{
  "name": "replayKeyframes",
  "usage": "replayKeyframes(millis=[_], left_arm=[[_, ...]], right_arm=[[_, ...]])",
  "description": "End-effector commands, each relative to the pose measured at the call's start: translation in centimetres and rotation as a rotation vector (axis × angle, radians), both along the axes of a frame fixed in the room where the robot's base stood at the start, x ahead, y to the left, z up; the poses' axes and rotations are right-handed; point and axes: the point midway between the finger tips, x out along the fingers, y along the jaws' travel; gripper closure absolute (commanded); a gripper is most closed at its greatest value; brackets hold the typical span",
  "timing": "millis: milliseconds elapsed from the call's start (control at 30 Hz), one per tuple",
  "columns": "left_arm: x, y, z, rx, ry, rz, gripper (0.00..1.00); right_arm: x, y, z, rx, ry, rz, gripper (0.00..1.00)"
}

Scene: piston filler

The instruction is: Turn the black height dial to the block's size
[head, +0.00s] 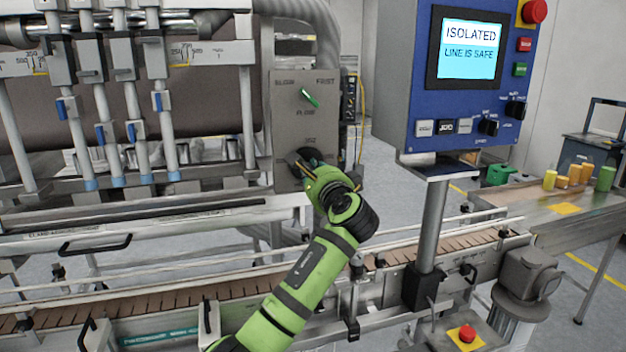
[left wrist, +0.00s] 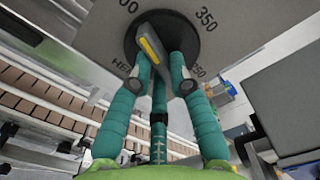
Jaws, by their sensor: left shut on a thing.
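The black height dial (head: 307,153) is on the lower part of a grey panel, with "352" or similar lettering above it. My left gripper (head: 313,173) reaches up to it and covers part of it. In the left wrist view the dial (left wrist: 185,38) is round, with a raised grey bar handle (left wrist: 168,62) bearing a yellow stripe. Numbers such as "350" and "250" stand around its rim; another is cut off. The left gripper's green fingers (left wrist: 164,85) are shut on the bar handle, one at each side. The block cannot be made out. My right gripper is out of view.
A green-handled slow-fast knob (head: 310,97) is above the dial. A blue control box (head: 411,95) reads "ISOLATED, LINE IS SAFE" on its post at right. A slatted conveyor (head: 180,300) runs below. Yellow, orange and green containers (head: 606,179) stand on the right table.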

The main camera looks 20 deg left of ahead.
Motion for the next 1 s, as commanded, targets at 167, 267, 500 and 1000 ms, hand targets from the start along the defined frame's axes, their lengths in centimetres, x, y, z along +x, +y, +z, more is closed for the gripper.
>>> replayKeyframes(millis=[167,267,500,1000], left_arm=[[0.02,-0.06,-0.14,-0.068,-0.045,0.0,1.0],[0.03,-0.03,-0.09,-0.091,-0.059,0.001,1.0],[0.04,-0.02,0.01,-0.116,-0.078,0.001,1.0],[0.03,-0.03,0.05,-0.117,-0.078,0.0,0.56]], right_arm=[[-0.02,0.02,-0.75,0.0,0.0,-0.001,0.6],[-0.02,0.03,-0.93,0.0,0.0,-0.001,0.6],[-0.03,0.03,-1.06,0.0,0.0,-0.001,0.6],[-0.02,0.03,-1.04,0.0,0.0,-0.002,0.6]])
